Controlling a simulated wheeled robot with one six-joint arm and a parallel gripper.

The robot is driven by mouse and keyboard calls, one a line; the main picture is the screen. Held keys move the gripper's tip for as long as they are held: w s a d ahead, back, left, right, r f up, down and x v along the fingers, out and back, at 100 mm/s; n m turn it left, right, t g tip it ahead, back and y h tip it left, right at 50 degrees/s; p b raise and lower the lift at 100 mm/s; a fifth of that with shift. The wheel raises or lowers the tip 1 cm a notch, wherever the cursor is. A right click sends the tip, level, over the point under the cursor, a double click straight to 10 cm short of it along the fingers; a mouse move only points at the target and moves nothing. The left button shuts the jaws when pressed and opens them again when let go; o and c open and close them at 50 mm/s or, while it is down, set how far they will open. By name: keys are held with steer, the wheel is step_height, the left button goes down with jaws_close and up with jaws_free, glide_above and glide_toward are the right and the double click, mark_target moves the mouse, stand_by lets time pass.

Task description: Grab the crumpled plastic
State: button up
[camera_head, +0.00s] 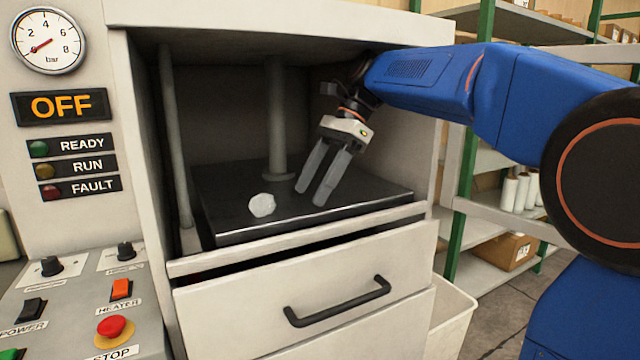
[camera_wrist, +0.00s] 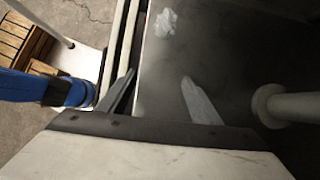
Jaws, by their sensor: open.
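The crumpled plastic (camera_head: 262,205) is a small whitish, irregular lump. It lies on the dark plate (camera_head: 350,204) inside the machine's open bay, left of the plate's middle. My gripper (camera_head: 309,196) is open and empty above the plate, to the right of the plastic and apart from it, with its fingers pointing down and to the left. In the wrist view the plastic (camera_wrist: 165,22) is at the top, beyond the spread fingertips of my gripper (camera_wrist: 158,76).
A round column (camera_head: 278,125) stands on the plate behind the plastic, and a thin rod (camera_head: 174,140) is at the bay's left. The bay's side walls and top close in around my arm. A drawer with a black handle (camera_head: 338,302) is below. The panel display (camera_head: 60,106) reads OFF.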

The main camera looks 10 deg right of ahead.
mark_target(265, 194)
steer(key=s+a, duration=0.1)
steer(key=a, duration=0.2)
steer(key=s+a, duration=0.1)
steer(key=a, duration=0.3)
steer(key=s+a, duration=0.1)
steer(key=a, duration=0.2)
steer(key=shift+a, duration=0.15)
steer(key=shift+s+a+f, duration=0.1)
steer(key=shift+a+f, duration=0.15)
steer(key=shift+f, duration=0.3)
steer(key=c, duration=1.2)
